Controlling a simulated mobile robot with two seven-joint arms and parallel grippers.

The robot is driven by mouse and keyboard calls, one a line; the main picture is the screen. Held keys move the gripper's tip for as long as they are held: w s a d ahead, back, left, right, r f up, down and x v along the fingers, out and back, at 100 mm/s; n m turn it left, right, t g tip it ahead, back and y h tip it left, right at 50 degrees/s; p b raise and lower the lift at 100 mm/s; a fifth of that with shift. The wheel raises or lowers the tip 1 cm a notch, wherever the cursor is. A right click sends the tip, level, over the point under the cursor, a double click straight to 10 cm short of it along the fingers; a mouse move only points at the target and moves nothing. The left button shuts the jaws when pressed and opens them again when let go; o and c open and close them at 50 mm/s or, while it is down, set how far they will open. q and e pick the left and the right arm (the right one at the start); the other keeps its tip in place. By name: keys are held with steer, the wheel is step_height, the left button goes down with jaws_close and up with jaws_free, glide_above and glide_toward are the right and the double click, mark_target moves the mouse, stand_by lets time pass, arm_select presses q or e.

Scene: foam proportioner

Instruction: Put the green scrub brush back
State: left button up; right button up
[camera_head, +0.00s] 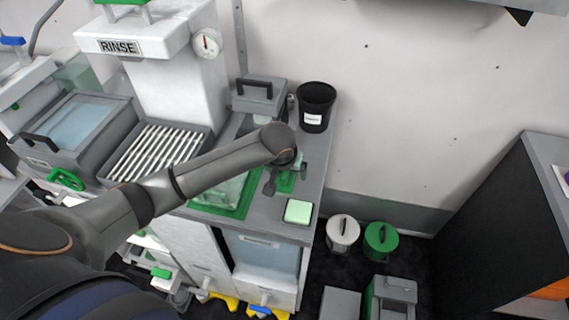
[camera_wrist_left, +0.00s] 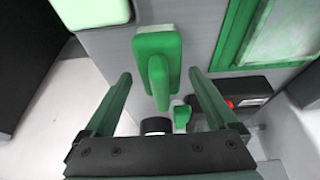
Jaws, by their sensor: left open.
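The green scrub brush (camera_head: 287,183), a flat green block with a raised handle, lies on the grey counter, partly hidden beneath my left gripper in the head view. In the left wrist view the brush (camera_wrist_left: 157,62) is upright in the picture's middle, its handle pointing up at the camera. My left gripper (camera_head: 283,178) is open and empty above it. In the left wrist view its two fingers (camera_wrist_left: 160,78) stand apart on either side of the handle, with gaps on both sides. My right gripper is in neither view.
A pale green pad (camera_head: 298,211) lies near the counter's front right corner. A green-framed basin (camera_head: 243,208) is left of the brush. A black bin (camera_head: 315,107) and a grey handled box (camera_head: 262,95) stand behind. Lidded buckets, white (camera_head: 342,234) and green (camera_head: 380,241), stand on the floor.

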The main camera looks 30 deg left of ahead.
mark_target(283, 187)
arm_select(q)
steer(key=v, duration=1.1)
steer(key=shift+a, duration=0.1)
